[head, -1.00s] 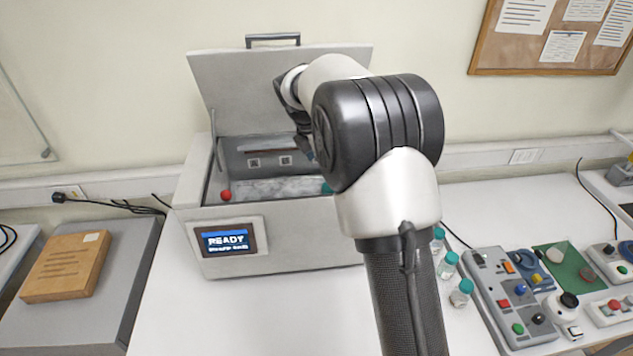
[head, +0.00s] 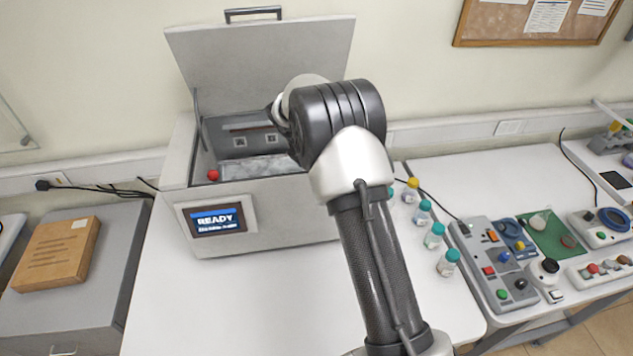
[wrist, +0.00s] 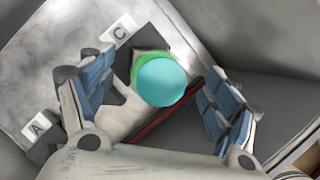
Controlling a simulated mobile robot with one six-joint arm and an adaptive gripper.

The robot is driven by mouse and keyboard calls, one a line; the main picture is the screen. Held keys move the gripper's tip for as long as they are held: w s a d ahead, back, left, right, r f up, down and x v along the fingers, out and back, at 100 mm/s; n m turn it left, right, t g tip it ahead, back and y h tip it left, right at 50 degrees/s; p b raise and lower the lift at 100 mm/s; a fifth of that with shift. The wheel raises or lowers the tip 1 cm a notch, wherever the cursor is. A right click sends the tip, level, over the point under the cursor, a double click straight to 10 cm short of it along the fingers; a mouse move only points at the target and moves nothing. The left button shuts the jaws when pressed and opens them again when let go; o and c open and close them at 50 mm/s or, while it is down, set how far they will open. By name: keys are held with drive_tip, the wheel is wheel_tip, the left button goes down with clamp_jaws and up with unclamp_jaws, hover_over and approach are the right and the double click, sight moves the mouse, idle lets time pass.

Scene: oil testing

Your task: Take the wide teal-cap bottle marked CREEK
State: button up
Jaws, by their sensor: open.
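A round teal cap (wrist: 161,82) with a green rim behind it shows in the wrist view, seen from above. Its bottle's body and any CREEK marking are hidden. My gripper (wrist: 152,100) is open, with one blue-padded finger on each side of the cap. I see no clear contact. In the head view my arm hides the gripper. On the table right of my arm stand several clear bottles with teal caps, including a front one (head: 448,263), a middle one (head: 435,236) and a back one (head: 423,212). Their markings are too small to read.
The grey machine (head: 265,230) has its lid (head: 265,65) raised and its screen reads READY. A red knob or cap (head: 213,175) shows inside its left corner. Plates marked C (wrist: 119,33) and A (wrist: 38,127) lie near the teal cap. Button panels stand on the right.

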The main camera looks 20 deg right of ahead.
drive_tip(key=x, duration=0.4)
drive_tip(key=shift+w+d+f, duration=0.1)
drive_tip(key=shift+f, duration=0.25)
drive_tip(key=shift+r, duration=0.1)
drive_tip(key=shift+c, duration=0.8)
drive_tip(key=c, duration=1.3)
drive_tip(key=shift+r, duration=0.1)
